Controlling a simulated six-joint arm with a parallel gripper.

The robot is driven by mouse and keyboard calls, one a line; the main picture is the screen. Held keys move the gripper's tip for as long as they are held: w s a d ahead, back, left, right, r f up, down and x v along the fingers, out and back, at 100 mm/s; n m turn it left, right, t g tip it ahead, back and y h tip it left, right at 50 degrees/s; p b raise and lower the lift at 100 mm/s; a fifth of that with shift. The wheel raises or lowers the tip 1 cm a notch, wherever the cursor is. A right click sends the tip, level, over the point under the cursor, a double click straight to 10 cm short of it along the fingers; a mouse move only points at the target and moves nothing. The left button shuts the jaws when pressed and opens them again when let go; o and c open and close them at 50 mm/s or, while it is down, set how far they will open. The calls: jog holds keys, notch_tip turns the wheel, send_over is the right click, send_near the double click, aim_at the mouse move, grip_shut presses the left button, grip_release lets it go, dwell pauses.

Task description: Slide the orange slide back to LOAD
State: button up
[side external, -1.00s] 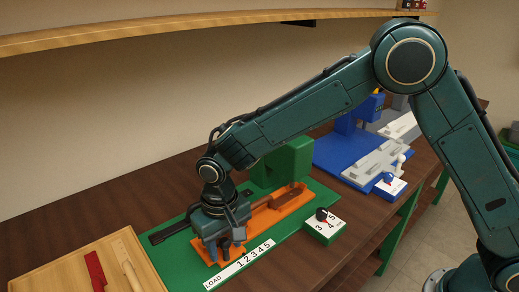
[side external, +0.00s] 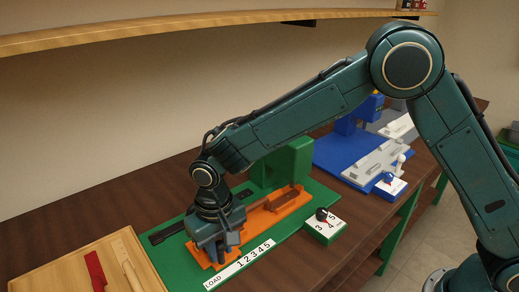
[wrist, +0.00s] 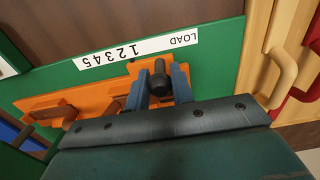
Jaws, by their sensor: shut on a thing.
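The orange slide (side external: 294,199) lies along the green base, and it also shows in the wrist view (wrist: 57,100). A dark brown piece (side external: 280,202) sits on it. My gripper (side external: 216,256) is down at the slide's left end. In the wrist view, its blue fingers (wrist: 160,84) are closed around a dark round knob (wrist: 158,80) at the slide's end. A white strip (side external: 240,265) marked LOAD and 1 to 5 runs beside the slide. In the wrist view, the knob stands near the LOAD end of the strip (wrist: 138,50).
A green upright block (side external: 288,163) stands behind the slide. A green box with a dial (side external: 324,228) sits to the right. A wooden tray (side external: 62,270) with red and wooden handles is at left. A blue fixture (side external: 340,158) stands farther right.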

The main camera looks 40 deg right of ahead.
dwell(0.4)
jog(key=shift+a, duration=1.9)
jog(key=shift+a, duration=0.5)
